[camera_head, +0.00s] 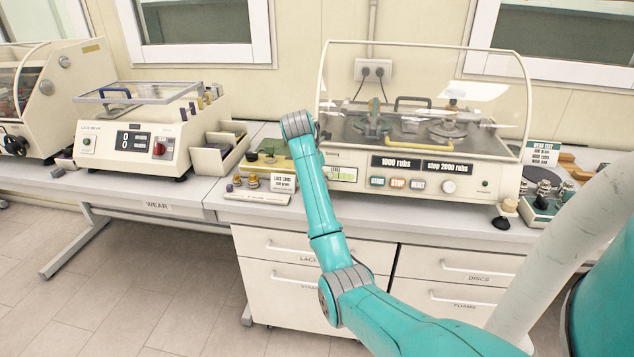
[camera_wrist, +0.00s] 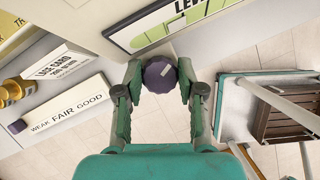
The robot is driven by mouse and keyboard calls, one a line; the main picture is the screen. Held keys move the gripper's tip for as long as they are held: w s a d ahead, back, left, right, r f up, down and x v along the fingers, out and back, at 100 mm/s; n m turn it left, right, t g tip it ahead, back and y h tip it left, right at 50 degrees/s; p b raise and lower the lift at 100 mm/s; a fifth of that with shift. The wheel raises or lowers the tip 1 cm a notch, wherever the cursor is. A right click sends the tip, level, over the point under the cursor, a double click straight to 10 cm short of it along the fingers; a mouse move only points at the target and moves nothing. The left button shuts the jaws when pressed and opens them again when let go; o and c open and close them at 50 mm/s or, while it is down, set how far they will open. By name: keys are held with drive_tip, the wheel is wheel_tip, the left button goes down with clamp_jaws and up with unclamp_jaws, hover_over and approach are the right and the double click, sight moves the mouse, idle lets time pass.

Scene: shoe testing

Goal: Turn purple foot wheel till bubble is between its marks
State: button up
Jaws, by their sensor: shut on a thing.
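The purple foot wheel (camera_wrist: 160,72), dark and faceted with a pale mark on top, shows in the wrist view between the two fingers of my gripper (camera_wrist: 159,84). The fingers are shut on it from both sides. The level panel (camera_wrist: 150,38), white with a dark border and a green vial, is just beyond the wheel and partly cut off. The same level (camera_head: 342,174) is on the machine's front left in the head view, small. I cannot make out the bubble against its marks. In the head view my arm hides the wheel and my gripper.
The rub tester (camera_head: 430,165) with a clear cover stands on the bench. A tray of metal parts (camera_head: 545,195) is at the right. Floor shows below the bench edge.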

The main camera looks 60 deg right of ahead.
drive_tip(key=o, duration=1.1)
drive_tip(key=shift+o, duration=0.2)
